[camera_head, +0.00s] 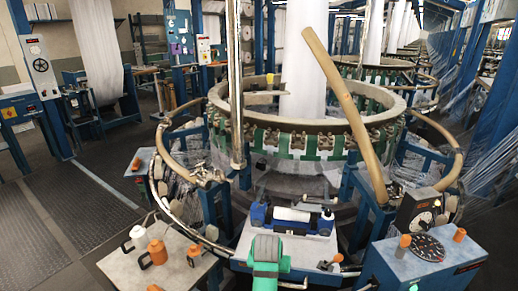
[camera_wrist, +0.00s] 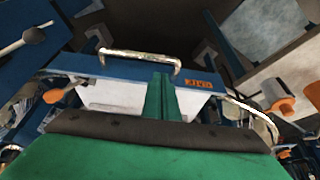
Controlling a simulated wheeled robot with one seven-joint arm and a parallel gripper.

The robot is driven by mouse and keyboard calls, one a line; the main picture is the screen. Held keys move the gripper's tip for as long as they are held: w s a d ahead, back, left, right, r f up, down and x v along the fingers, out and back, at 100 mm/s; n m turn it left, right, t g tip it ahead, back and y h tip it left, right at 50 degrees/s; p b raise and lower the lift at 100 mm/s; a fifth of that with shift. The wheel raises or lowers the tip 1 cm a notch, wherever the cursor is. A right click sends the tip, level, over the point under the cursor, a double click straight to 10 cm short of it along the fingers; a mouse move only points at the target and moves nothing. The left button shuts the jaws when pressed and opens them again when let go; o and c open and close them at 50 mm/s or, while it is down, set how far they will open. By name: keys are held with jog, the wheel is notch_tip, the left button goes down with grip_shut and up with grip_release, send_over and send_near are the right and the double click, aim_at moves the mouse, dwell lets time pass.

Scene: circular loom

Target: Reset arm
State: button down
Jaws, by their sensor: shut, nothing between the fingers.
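My gripper (camera_wrist: 160,97) shows in the wrist view as green fingers closed together, with nothing between them. Behind them is a dark band and my broad green gripper body. The fingers appear in front of a blue-edged panel (camera_wrist: 95,65) with a white face; whether they touch it I cannot tell. A chrome handle (camera_wrist: 140,53) stands on the panel's edge, just beyond the fingertips. In the head view, my green and grey arm shows at the bottom centre, in front of the loom (camera_head: 330,140). The fingers cannot be made out there.
A blue device with a white roller (camera_head: 292,214) sits on a table before the loom. A left table (camera_head: 185,265) holds orange and white items. A blue control box (camera_head: 425,262) with dials stands at the right. A tan beam (camera_head: 345,100) leans across the loom. Floor (camera_head: 60,235) is open at the left.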

jog(key=s+f+t, duration=0.3)
jog(key=s+f, duration=0.7)
jog(key=f, duration=0.3)
jog(key=s+a+f+n+t, duration=0.1)
jog(key=s+f+n+t, duration=0.15)
jog(key=s, duration=1.15)
jog(key=s+a+r+t, duration=0.1)
jog(key=s+r+t, duration=0.1)
jog(key=s+r, duration=0.7)
jog(key=s+a+r+t+y, duration=0.1)
jog(key=s+a+r+t, duration=0.1)
jog(key=s+r, duration=0.7)
jog(key=s+t, duration=0.1)
jog(key=s, duration=0.5)
jog(key=shift+s+a+r, duration=0.15)
jog(key=shift+s+a, duration=0.05)
jog(key=shift+a, duration=0.05)
